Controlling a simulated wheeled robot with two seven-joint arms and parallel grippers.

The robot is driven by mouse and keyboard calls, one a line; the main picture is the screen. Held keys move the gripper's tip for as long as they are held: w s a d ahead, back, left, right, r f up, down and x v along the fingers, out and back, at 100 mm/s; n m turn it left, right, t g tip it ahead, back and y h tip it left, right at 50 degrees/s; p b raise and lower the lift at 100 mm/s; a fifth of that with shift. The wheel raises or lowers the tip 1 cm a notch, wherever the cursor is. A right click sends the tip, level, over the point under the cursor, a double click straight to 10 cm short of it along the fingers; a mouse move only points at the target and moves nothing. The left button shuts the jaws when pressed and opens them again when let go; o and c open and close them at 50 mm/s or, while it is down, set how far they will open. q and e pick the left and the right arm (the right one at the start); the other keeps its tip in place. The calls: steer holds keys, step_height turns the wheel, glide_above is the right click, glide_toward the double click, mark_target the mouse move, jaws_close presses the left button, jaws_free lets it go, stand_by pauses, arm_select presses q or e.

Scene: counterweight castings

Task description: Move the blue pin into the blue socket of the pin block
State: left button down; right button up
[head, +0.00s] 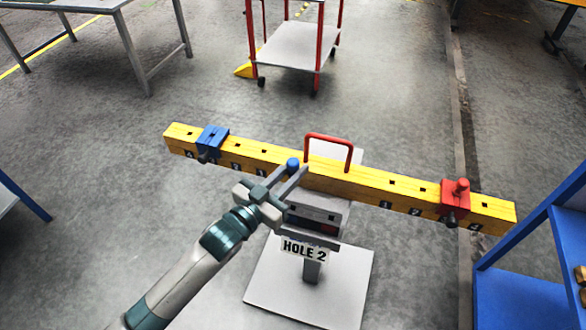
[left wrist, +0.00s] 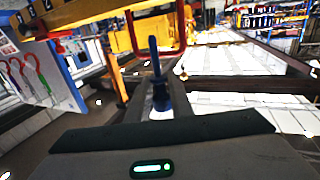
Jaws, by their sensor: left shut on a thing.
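My left gripper (head: 287,179) is in front of the middle of a yellow beam and is shut on the blue pin. The pin's round blue head (head: 293,164) shows above the fingers, just left of the beam's red handle. In the left wrist view the dark blue pin (left wrist: 156,72) stands upright between the fingers. Whether its lower end touches anything is hidden. My right gripper is not in view.
The yellow beam (head: 375,187) carries a blue casting (head: 213,139) at left and a red casting (head: 455,197) at right. Its red handle (head: 329,137) rises mid-beam. A blue shelf (head: 520,285) stands at right.

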arm_select(q)
steer(key=shift+f+b, duration=0.75)
steer(key=shift+f, duration=0.55)
steer(key=b, duration=0.3)
glide_above(292, 204)
steer(key=s, duration=0.1)
steer(key=shift+d+f, duration=0.15)
steer(key=shift+f, duration=1.9)
steer(key=shift+f+b, duration=1.9)
steer(key=shift+f, duration=1.6)
steer(key=c, duration=1.5)
jaws_free()
steer(key=shift+s+f, duration=0.1)
